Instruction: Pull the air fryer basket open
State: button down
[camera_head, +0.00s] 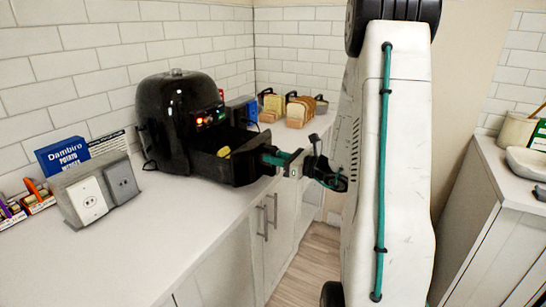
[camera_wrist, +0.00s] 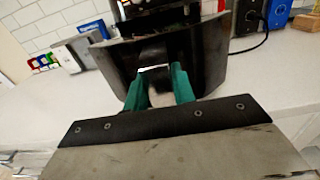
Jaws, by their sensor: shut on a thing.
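The black air fryer (camera_head: 172,115) stands on the white counter against the tiled wall in the head view. Its basket (camera_head: 222,163) is pulled out of the front and open at the top, with something yellow inside. My gripper (camera_head: 271,157) is at the basket's front, its green fingers on the handle. In the wrist view, the basket's dark front (camera_wrist: 208,66) fills the upper middle. The green fingers of my gripper (camera_wrist: 158,90) are closed around the dark handle (camera_wrist: 153,60). The handle is partly hidden by the fingers.
A grey double outlet box (camera_head: 97,192) and a blue Dambiro box (camera_head: 62,155) stand left of the fryer. Bread loaves (camera_head: 300,110) sit behind the basket. The counter's front left (camera_head: 130,240) is clear. Another counter with a bowl (camera_head: 528,163) is at right.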

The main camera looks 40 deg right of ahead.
jog(key=c, duration=1.2)
grip_release()
jog(key=shift+d, duration=0.2)
jog(key=shift+o, duration=0.2)
jog(key=shift+a, duration=0.1)
jog(key=v, duration=0.7)
jog(key=shift+s, duration=0.35)
